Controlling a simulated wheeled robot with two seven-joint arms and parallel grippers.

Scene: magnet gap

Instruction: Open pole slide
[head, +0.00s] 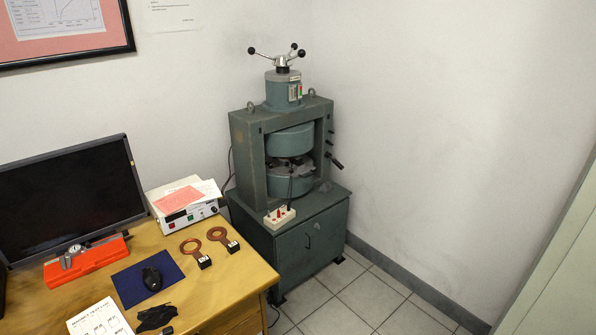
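A grey-green electromagnet (245,150) stands on a dark green cabinet (312,238) in the corner. Its frame holds a round upper pole drum (290,141) and a lower drum (292,182), with a dark gap and metal parts between them. A cylinder (283,90) on top carries a spoked handwheel (282,60) with black knobs. A black-ended lever (335,161) and smaller studs stick out on the frame's right side. I cannot tell which part is the pole slide or how far it is open. Neither gripper is in view.
A white terminal block (279,217) sits on the cabinet's front. Tiled floor (360,290) is clear at right.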

